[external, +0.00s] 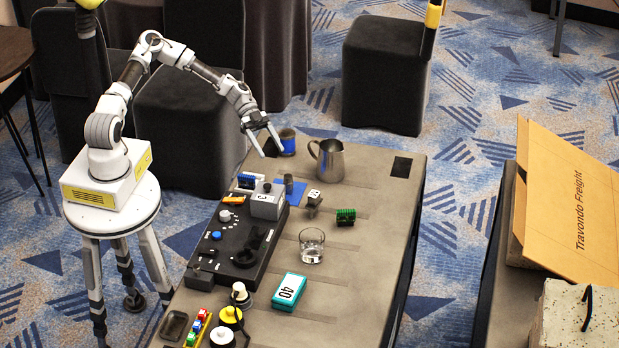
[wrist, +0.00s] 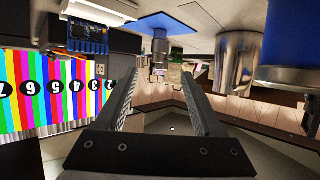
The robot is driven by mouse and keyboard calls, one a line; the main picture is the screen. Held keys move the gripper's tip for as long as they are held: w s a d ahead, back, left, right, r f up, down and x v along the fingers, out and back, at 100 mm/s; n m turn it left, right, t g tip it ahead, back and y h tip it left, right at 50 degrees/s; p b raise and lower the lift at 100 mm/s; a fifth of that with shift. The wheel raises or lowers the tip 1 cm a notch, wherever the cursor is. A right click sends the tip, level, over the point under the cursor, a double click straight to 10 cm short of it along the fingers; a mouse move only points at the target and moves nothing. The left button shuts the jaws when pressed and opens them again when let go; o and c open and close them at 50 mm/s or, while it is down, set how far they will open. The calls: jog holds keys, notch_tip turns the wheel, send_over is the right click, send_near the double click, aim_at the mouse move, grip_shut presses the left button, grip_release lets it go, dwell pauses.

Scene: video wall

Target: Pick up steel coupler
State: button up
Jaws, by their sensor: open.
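The steel coupler looks to be the small grey metal cylinder (wrist: 159,47) on a blue card (wrist: 160,20) in the wrist view, which shows the scene upside down. In the external view the coupler (external: 288,179) is small and hard to make out on the blue card (external: 297,192). My gripper (external: 272,152) is open and empty above the far end of the table, beyond the coupler. In the wrist view my fingers (wrist: 160,72) are spread, with the coupler lined up between them but apart from both.
A steel pitcher (external: 327,161) and a blue-banded tin (external: 287,143) stand close to my gripper. A grey box (external: 267,201) sits on the black console (external: 225,240) nearby. A glass (external: 311,246) and a teal box (external: 289,292) are farther forward. The table's right side is mostly clear.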

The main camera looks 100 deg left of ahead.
aim_at(291, 184)
jog(key=b+x, duration=0.1)
jog(key=x, duration=0.9)
jog(key=shift+d+f, duration=0.1)
jog(key=shift+r+b+x, duration=0.15)
jog(key=shift+b+x, duration=0.25)
jog(key=shift+x, duration=1.15)
jog(key=shift+r+b+x, duration=0.2)
jog(key=shift+b+x, duration=0.2)
jog(key=shift+x, duration=1.1)
jog(key=shift+w+d, duration=0.1)
jog(key=shift+d, duration=0.05)
grip_shut()
